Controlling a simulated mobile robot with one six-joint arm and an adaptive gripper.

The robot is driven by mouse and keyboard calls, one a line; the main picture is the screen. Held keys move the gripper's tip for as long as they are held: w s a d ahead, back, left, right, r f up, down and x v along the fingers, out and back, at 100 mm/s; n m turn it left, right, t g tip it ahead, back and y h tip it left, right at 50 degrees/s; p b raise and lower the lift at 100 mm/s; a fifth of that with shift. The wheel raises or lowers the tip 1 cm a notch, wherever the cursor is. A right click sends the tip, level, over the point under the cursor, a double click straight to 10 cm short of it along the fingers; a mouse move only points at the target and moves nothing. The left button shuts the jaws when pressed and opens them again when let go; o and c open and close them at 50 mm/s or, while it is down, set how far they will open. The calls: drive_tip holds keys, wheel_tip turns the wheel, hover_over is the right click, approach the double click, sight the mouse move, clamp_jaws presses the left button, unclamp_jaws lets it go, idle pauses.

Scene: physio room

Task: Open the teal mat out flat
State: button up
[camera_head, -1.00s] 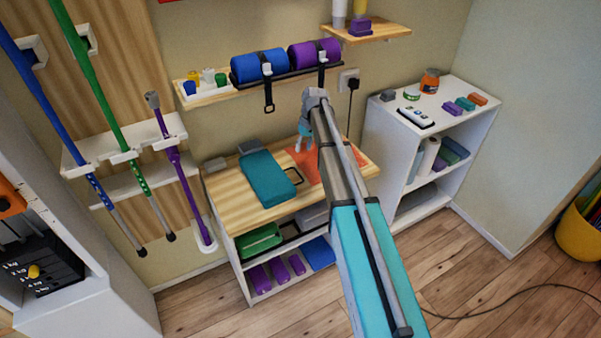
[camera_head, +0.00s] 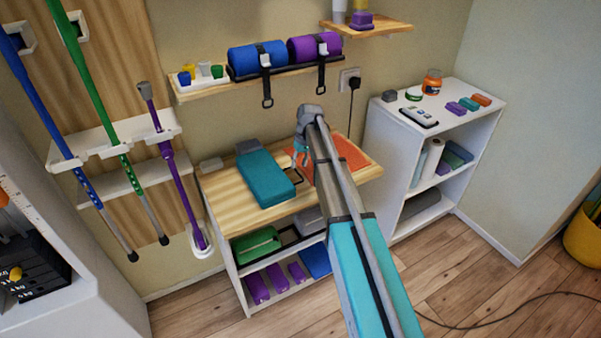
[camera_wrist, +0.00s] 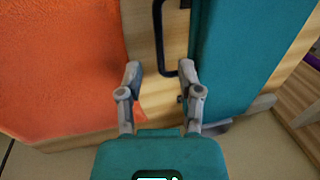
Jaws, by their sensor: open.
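The teal mat (camera_head: 266,181) lies folded on the wooden top of the low bench. It fills the right of the wrist view (camera_wrist: 240,50). A black handle loop (camera_wrist: 160,40) shows along the mat's side that faces my gripper. My gripper (camera_head: 301,157) is over the bench, just right of the mat in the head view. In the wrist view its two fingers (camera_wrist: 160,78) are apart with nothing between them, close to the handle's end. I cannot tell whether a finger touches the mat. My arm hides part of the bench's right side.
A wall shelf (camera_head: 215,88) with strapped rolls hangs above. A white cabinet (camera_head: 455,125) stands to the right.

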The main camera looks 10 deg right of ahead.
drive_tip(key=shift+b+x, duration=0.8)
drive_tip(key=shift+x, duration=0.35)
clamp_jaws()
drive_tip(key=shift+d+r, duration=0.1)
drive_tip(key=shift+d, duration=0.1)
